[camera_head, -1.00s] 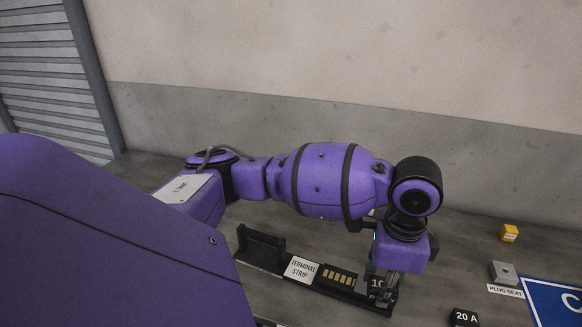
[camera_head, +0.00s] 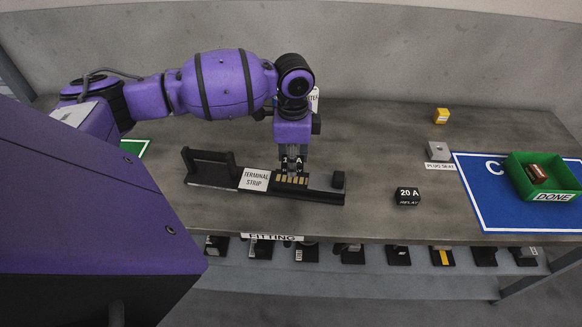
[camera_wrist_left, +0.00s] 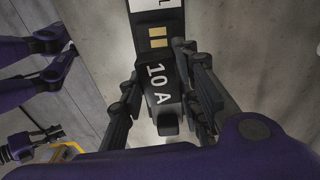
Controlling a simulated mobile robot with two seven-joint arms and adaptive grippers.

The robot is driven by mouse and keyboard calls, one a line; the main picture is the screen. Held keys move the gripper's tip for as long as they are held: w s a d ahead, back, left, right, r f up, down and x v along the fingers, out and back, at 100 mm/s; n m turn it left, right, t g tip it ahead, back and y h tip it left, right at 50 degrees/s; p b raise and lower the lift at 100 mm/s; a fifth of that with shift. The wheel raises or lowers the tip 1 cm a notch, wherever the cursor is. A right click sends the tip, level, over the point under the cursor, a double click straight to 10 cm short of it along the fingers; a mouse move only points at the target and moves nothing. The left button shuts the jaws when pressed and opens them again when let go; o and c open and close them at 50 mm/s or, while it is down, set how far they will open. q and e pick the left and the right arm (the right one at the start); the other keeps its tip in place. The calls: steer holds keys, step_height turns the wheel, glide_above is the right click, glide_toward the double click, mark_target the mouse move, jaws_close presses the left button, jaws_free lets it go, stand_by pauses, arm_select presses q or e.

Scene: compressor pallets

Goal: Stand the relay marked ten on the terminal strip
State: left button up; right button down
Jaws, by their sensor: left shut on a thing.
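My left gripper (camera_head: 291,163) points down over the terminal strip and is shut on the relay marked ten. The relay is black with white "10 A" lettering in the left wrist view (camera_wrist_left: 160,85), between the two fingers. In the head view the fingers mostly hide it. The black terminal strip (camera_head: 322,195) lies on the bench with a white name label and a row of gold contacts (camera_head: 291,178). The relay is at the back of the contacts in the head view. I cannot tell whether it touches them. My right gripper is out of view.
A black 20 A relay (camera_head: 408,197) stands right of the strip. Farther right are a yellow block (camera_head: 442,115), a grey plug seat (camera_head: 440,146), a blue mat (camera_head: 480,207) and a green DONE tray (camera_head: 515,175). Several parts sit on a lower shelf (camera_head: 320,275).

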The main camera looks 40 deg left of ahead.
arm_select(q)
steer(key=shift+w+a+f, duration=0.15)
steer(key=shift+a+f, duration=0.15)
steer(key=shift+f, duration=0.1)
steer(key=shift+w+a+f, duration=0.1)
steer(key=shift+f, duration=0.8)
steer(key=shift+w+a+f, duration=0.1)
steer(key=shift+f, duration=0.75)
steer(key=shift+f, duration=0.1)
steer(key=shift+f, duration=0.1)
steer(key=o, duration=1.1)
steer(key=shift+o, duration=0.2)
step_height(320, 180, up, 12)
steer(key=shift+s+r, duration=0.1)
steer(key=shift+r, duration=0.1)
